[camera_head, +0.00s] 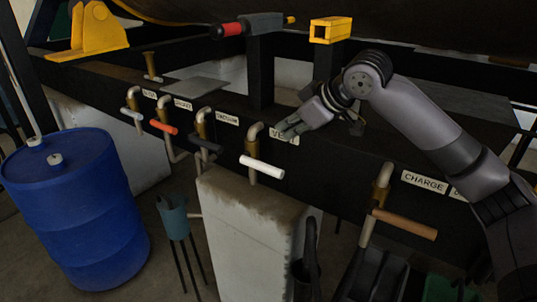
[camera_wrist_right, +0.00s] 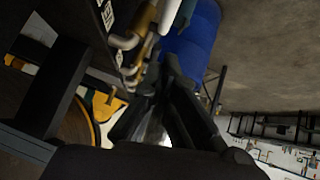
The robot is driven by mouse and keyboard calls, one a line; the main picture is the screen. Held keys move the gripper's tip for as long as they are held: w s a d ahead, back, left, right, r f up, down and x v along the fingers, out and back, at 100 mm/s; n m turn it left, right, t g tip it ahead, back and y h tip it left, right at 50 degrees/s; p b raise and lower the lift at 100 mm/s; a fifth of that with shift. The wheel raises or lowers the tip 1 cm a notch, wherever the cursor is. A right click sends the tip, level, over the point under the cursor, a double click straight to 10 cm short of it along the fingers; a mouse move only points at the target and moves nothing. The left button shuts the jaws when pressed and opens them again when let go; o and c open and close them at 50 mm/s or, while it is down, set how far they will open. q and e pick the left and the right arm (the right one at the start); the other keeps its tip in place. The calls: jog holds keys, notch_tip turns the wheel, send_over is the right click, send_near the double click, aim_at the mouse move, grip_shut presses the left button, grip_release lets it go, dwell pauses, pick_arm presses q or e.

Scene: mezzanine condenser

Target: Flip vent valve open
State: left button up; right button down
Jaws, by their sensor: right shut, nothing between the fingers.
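The vent valve is a brass-coloured elbow pipe with a white lever handle (camera_head: 262,166) on the dark beam. The handle lies roughly level, tilted slightly down to the right. Its label (camera_head: 284,136) appears to begin with VE and is partly hidden by my gripper. My right gripper (camera_head: 289,127) is shut and empty, just right of the valve's elbow and above the handle. In the head view it overlaps the label; I cannot tell whether it touches anything. The right wrist view shows its dark fingers (camera_wrist_right: 168,80) close together, with pipes and a pale handle beyond them.
Valves with black (camera_head: 207,143), orange (camera_head: 163,127) and pale (camera_head: 131,115) handles stand to the left. A brown-handled valve (camera_head: 404,224) by the CHARGE label is at right. A blue drum (camera_head: 75,210) and concrete block (camera_head: 245,235) stand below the beam.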

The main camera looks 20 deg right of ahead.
jog(key=p, duration=0.2)
send_over(268, 166)
jog(key=s, duration=0.1)
notch_tip(268, 166, down, 6)
jog(key=shift+s+a+f, duration=0.15)
jog(key=f, duration=0.1)
jog(key=w+f+p, duration=0.1)
jog(key=f, duration=0.1)
jog(key=shift+f, duration=0.25)
jog(key=shift+d+f, duration=0.25)
jog(key=shift+f, duration=0.3)
